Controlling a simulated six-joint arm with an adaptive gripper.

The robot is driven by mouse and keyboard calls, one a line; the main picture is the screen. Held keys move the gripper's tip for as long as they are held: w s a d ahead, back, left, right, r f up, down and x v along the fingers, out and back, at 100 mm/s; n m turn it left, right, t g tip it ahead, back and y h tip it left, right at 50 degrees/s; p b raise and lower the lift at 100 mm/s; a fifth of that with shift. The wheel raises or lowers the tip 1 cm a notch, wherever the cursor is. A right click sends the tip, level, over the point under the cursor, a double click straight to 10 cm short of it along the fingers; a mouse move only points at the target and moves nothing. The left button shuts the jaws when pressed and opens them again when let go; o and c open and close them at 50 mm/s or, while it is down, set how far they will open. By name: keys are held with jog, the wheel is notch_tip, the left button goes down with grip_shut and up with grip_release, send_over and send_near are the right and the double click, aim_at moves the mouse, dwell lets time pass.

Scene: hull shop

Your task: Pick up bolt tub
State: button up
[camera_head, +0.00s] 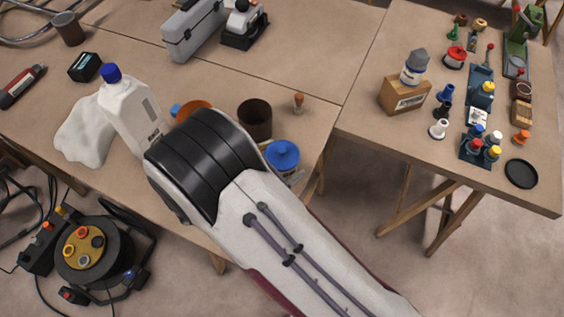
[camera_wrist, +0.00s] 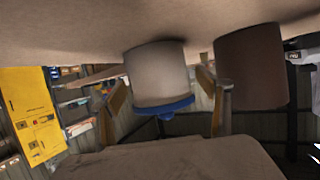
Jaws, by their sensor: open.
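The bolt tub (camera_head: 283,153), a pale tub with a blue knobbed lid, stands near the front edge of the table; my arm hides part of it. In the wrist view, where the scene appears upside down, the bolt tub (camera_wrist: 158,75) hangs from the tabletop at the upper middle with its lid downward. My gripper (camera_wrist: 166,88) is open, with one finger on each side of the tub in that view. I cannot tell whether either finger touches it. In the head view the gripper is mostly hidden by my arm.
A dark brown cup (camera_head: 255,119) stands close beside the tub and shows in the wrist view (camera_wrist: 252,66), near one finger. An orange bowl (camera_head: 193,108), a white bottle (camera_head: 130,110) and a wooden-handled stamp (camera_head: 299,103) are nearby. The second table (camera_head: 380,60) holds many small items.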

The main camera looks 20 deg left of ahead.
jog(key=c, duration=2)
jog(key=shift+c, duration=0.2)
jog(key=shift+r, duration=0.15)
jog(key=shift+r, duration=4.9)
